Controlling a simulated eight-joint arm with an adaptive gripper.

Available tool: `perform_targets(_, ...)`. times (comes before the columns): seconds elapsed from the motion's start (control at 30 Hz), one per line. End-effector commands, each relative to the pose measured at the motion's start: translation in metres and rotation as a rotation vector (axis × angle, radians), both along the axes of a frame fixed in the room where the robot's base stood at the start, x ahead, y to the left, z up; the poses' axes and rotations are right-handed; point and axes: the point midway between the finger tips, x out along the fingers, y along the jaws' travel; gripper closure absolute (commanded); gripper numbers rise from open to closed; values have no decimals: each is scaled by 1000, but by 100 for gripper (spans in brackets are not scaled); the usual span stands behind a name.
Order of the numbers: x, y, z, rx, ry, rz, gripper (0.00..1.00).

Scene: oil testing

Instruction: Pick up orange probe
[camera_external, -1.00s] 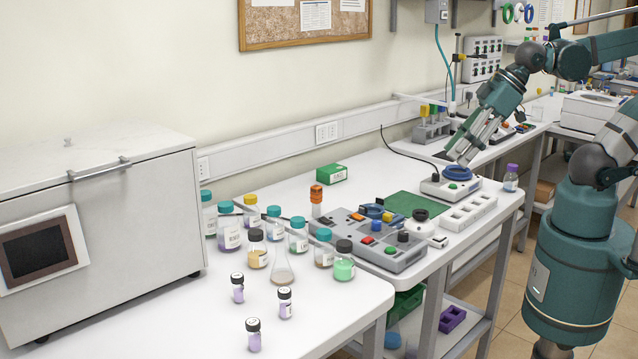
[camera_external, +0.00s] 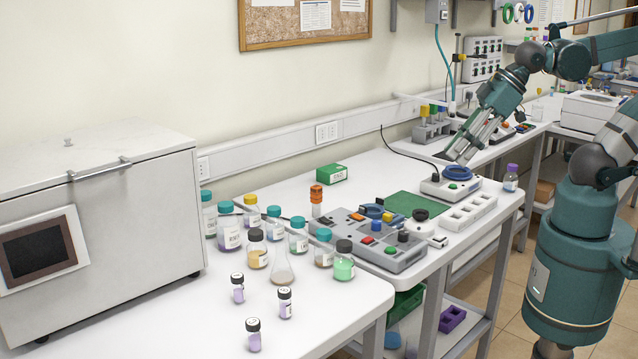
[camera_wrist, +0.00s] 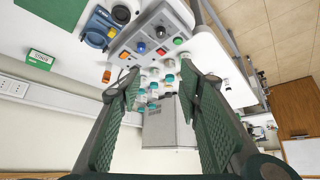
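An orange-topped piece (camera_external: 316,193), the only likely orange probe I see, stands upright on the white table beside the left end of the grey control box (camera_external: 375,243). In the wrist view, a small orange shape (camera_wrist: 106,75) beside the left finger may be the same piece. My gripper (camera_external: 458,155) is at the upper right, above the table near the blue-ringed device (camera_external: 457,172), well away from the orange piece. In the wrist view, its two green-padded fingers (camera_wrist: 160,84) are spread apart with nothing between them.
Several bottles (camera_external: 230,232) and a flask (camera_external: 281,268) crowd the table left of the control box. A green box (camera_external: 331,173) lies behind. A green mat (camera_external: 415,204) and a white socket strip (camera_external: 468,212) lie to the right. A large white oven (camera_external: 130,220) stands at left.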

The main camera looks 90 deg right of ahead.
Motion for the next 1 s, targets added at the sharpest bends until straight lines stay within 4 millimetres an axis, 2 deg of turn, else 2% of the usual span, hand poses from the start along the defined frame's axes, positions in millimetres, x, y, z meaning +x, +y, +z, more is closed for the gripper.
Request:
perform_targets(0.17,6,-2,2,1,4,-9,65)
perform_targets(0.37,23,-9,6,5,15,-36,65)
perform_targets(1.0,110,-49,7,26,71,-179,65)
